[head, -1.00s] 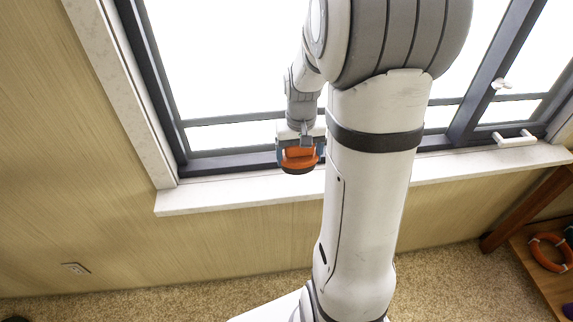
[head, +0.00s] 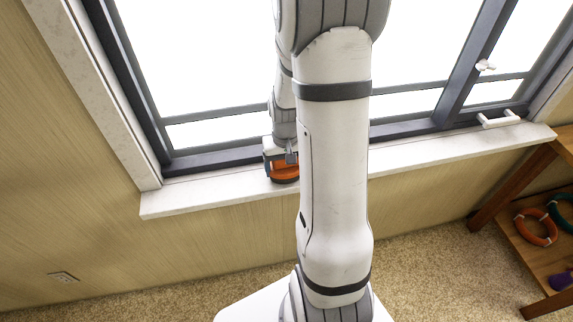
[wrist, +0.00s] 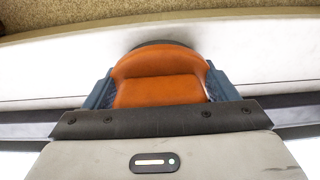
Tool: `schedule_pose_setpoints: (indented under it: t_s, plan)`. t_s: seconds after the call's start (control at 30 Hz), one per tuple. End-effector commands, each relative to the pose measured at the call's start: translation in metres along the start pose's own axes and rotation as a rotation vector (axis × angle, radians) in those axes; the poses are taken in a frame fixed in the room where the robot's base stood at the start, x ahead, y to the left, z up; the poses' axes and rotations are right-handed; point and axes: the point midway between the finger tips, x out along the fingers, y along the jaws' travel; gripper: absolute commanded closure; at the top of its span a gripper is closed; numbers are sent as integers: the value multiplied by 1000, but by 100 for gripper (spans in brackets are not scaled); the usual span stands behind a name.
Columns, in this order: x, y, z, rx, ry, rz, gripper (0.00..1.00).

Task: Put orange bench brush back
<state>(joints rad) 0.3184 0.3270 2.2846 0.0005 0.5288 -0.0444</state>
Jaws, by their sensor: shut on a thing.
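The orange bench brush (head: 284,174) is held in my gripper (head: 281,163), at the white window sill. In the head view it is partly hidden by my gripper and arm. In the wrist view the orange brush (wrist: 160,78) fills the space between the two dark blue fingers of my gripper (wrist: 158,88), which are shut on it. A dark rounded edge shows beyond its orange top. The brush is over the sill; I cannot tell whether it touches it.
The white window sill (head: 215,190) runs below a dark-framed window (head: 225,158). At the right stands a wooden shelf (head: 545,262) with an orange ring (head: 536,227), a green ring (head: 562,208) and a purple thing (head: 562,279). The sill to the right looks clear.

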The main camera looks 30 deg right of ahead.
Motion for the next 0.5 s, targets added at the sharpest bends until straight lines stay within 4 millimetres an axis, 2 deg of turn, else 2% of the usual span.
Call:
schedule_pose_setpoints:
  t_s: [0.27,0.3,0.5]
  plan:
    - [4,0,0,1,0,0,45]
    - [3,0,0,1,0,0,19]
    - [2,1,0,1,0,0,2]
